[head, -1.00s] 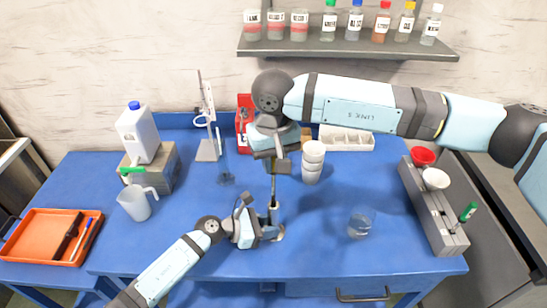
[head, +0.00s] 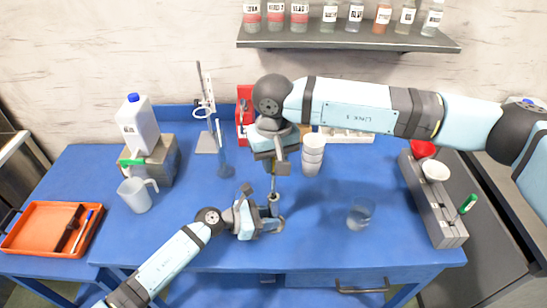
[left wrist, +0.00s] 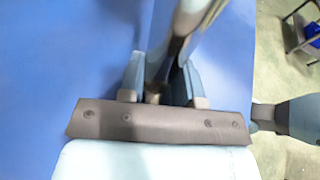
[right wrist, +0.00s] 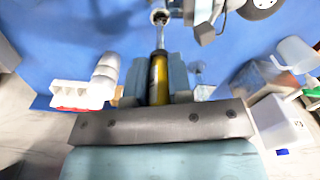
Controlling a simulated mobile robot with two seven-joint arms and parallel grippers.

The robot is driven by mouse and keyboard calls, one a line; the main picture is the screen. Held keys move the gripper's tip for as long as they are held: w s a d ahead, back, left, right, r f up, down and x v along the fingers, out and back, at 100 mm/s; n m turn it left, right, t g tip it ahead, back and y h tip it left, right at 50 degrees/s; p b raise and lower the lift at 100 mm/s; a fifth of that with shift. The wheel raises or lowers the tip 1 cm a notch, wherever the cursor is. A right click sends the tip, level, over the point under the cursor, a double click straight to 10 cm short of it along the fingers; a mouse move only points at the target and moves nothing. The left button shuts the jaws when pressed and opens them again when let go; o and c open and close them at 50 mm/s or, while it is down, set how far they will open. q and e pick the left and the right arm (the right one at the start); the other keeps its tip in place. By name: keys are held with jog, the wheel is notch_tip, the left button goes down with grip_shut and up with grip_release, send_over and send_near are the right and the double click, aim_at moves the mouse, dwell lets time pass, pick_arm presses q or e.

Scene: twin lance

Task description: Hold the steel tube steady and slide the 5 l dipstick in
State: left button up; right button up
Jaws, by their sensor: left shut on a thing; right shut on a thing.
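My left gripper (head: 262,226) is shut on the upright steel tube (head: 273,204) near the front middle of the blue table. My right gripper (head: 279,166) is above the tube and shut on the dipstick, whose yellow handle (right wrist: 158,82) shows between the jaws in the right wrist view. The dipstick's thin rod (head: 274,184) points down to the tube's mouth, which the right wrist view also shows (right wrist: 160,16). I cannot tell how deep the rod tip is.
White stacked cups (head: 312,155) stand just right of my right gripper. A clear beaker (head: 360,215) stands to the right, a grey rack (head: 437,205) further right. A jug (head: 136,196), a bottle on a box (head: 138,127) and an orange tray (head: 30,230) are left.

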aim_at(274, 187)
jog(key=shift+f, duration=4.5)
jog(key=o, duration=0.9)
jog(key=shift+r, duration=0.1)
notch_tip(274, 187, up, 12)
jog(key=shift+f, duration=0.1)
pick_arm(q)
jog(key=o, duration=0.8)
